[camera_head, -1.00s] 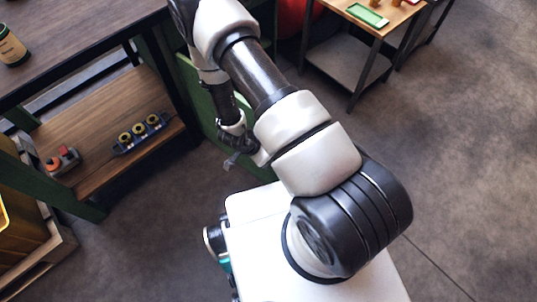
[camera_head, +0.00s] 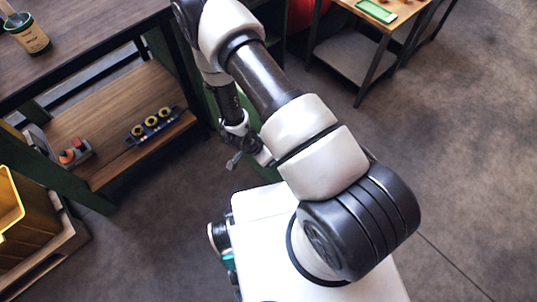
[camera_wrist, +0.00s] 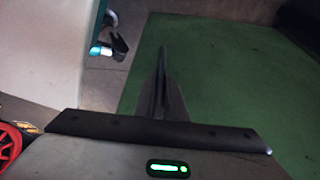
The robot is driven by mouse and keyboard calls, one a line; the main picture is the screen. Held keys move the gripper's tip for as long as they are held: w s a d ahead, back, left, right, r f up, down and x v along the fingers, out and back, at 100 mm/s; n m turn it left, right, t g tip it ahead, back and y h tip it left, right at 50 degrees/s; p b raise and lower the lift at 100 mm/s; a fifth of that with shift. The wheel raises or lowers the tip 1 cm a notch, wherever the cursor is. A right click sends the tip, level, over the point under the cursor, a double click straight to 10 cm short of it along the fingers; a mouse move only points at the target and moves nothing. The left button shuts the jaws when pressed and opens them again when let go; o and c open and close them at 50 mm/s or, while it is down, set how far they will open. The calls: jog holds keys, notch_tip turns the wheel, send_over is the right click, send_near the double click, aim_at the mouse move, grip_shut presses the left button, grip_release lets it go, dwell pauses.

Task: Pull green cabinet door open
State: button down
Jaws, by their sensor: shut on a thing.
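The green cabinet door (camera_wrist: 225,80) fills the middle and right of the wrist view as a flat green panel. In the head view only narrow parts of the door (camera_head: 262,117) show behind my arm. My gripper (camera_wrist: 163,60) shows in the wrist view as a thin dark shape, its fingers together over the panel near its left edge. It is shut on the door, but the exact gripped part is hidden. In the head view my gripper (camera_head: 237,160) is low beside the panel, partly covered by my arm.
A yellow bin (camera_head: 25,215) is at lower left. A small table (camera_head: 350,62) stands behind. The floor at right is clear.

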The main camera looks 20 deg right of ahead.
jog(key=c, duration=1.8)
grip_release()
jog(key=p+v, duration=0.6)
jog(key=v, duration=1.1)
jog(key=shift+r, duration=0.2)
